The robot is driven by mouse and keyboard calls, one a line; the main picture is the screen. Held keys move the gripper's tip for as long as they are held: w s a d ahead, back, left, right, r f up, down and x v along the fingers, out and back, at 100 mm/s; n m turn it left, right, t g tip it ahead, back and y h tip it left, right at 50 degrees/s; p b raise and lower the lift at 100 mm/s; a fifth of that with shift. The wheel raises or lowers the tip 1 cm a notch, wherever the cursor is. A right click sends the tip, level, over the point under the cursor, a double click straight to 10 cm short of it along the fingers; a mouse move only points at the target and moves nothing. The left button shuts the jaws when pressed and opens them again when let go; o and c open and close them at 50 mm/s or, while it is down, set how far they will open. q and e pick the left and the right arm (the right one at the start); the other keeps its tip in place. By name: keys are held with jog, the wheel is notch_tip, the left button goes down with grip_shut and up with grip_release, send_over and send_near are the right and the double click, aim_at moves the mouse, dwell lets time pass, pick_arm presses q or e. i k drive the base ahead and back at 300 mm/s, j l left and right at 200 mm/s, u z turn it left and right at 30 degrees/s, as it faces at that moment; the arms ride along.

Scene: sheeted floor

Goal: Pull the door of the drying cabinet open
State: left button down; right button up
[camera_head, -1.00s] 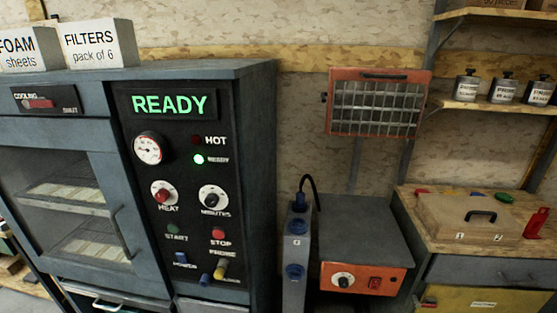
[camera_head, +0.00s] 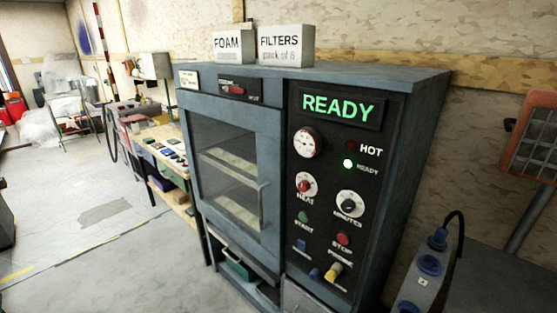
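The drying cabinet (camera_head: 400,110) stands in the middle of the head view, blue-grey with a black control panel on its right half. A lit green READY sign (camera_head: 338,108) is at the panel's top, and the small ready lamp glows. The cabinet door (camera_head: 217,106) on the left half is shut. Its window shows pale trays on shelves inside. The door handle (camera_head: 262,205) is a vertical bar at the door's right edge. Neither of my grippers is in view.
A FOAM box (camera_head: 229,46) and a FILTERS box (camera_head: 286,45) stand on the cabinet top. A socket strip (camera_head: 427,270) and an orange-framed heater (camera_head: 533,135) are at right. A workbench (camera_head: 163,140) runs along the left. Floor (camera_head: 110,255) at front left is clear.

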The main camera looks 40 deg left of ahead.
aim_at(269, 124)
jog(key=u, duration=1.7)
